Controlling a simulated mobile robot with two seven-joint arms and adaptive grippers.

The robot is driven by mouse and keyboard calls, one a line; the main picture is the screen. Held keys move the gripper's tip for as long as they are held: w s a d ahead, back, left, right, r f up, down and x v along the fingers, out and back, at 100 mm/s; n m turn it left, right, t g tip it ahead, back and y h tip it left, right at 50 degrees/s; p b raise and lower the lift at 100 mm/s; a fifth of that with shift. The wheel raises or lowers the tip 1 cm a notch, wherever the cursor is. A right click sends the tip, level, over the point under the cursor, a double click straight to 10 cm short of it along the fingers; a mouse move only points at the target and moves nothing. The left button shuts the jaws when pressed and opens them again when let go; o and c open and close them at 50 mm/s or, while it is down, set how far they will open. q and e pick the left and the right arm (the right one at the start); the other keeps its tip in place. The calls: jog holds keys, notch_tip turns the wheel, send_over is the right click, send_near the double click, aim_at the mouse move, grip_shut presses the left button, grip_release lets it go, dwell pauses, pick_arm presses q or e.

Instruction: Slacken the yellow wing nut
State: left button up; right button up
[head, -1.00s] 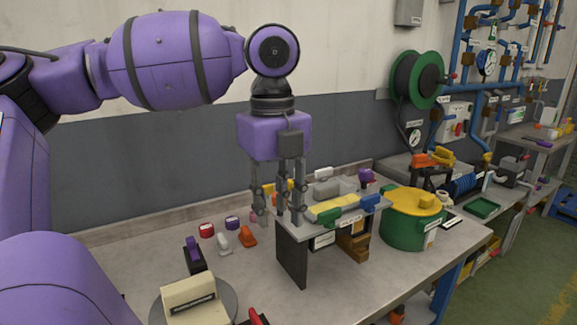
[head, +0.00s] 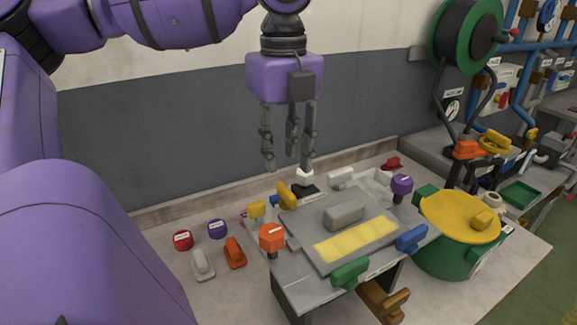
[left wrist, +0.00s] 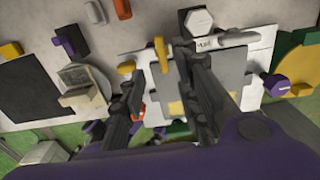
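A yellow wing-shaped nut (head: 287,196) stands at the back left corner of a grey plate (head: 300,225) on a raised stand on the bench. In the left wrist view the yellow wing nut (left wrist: 161,53) shows between the finger ends, nearer the right finger. My left gripper (head: 288,166) points down with its fingers apart and nothing between them. In the head view its tips appear above the wing nut, with a gap. My right gripper is in neither view.
Around the plate are an orange knob (head: 272,237), a green handle (head: 350,273), a blue handle (head: 411,238) and a purple knob (head: 401,184). A green drum (head: 455,255) with a yellow lid stands at right.

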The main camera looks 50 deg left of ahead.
aim_at(285, 187)
pick_arm(q)
jog(key=shift+w+a, duration=0.3)
jog(key=shift+w, duration=0.05)
jog(key=shift+f, duration=0.35)
notch_tip(285, 187, down, 6)
jog(key=shift+s+d+f, duration=0.1)
jog(key=shift+s, duration=0.05)
jog(key=shift+f, duration=0.3)
jog(key=shift+c, duration=0.5)
grip_shut()
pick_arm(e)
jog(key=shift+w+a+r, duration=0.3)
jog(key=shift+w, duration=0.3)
